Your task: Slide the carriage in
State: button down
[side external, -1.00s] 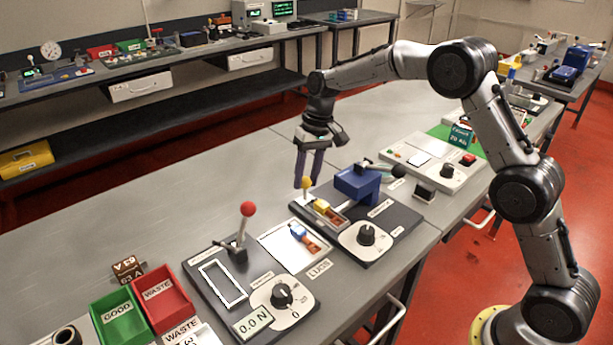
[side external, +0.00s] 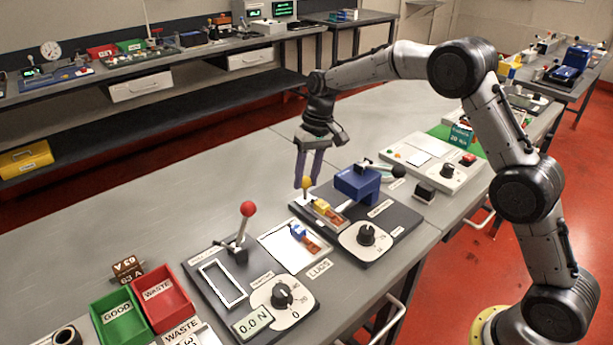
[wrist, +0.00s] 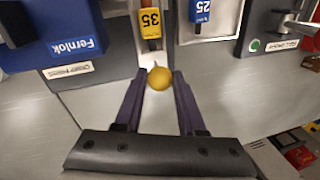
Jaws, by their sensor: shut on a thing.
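The carriage has a yellow ball knob (side external: 306,182) and holds a yellow lug marked 35 (wrist: 151,22). It sits at the back end of the dark base plate (side external: 392,218), beside the blue press (side external: 357,184). In the wrist view the blue press (wrist: 62,25) is labelled Fernlok and stands left of the lug. My gripper (side external: 309,180) points down at the knob. The wrist view shows its purple fingers (wrist: 159,76) on either side of the knob (wrist: 159,79), shut on it. The lower part of the carriage is partly hidden from the side.
A white pad labelled LUGS with a blue-and-orange lug (side external: 302,234) lies beside the plate. A red-ball lever (side external: 247,209) stands at the pull tester. Red (side external: 160,304) and green (side external: 121,322) bins are at lower left. The bench behind the knob is clear.

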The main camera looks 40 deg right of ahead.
jog(key=d, duration=0.7)
jog(key=shift+d+r, duration=0.1)
jog(key=shift+d, duration=0.25)
jog(key=c, duration=0.5)
grip_release()
jog(key=r, duration=0.4)
jog(key=d+r, duration=0.1)
jog(key=r, duration=0.4)
jog(key=d+r, duration=0.1)
jog(key=r, duration=0.3)
jog(key=shift+s+d+r, duration=0.25)
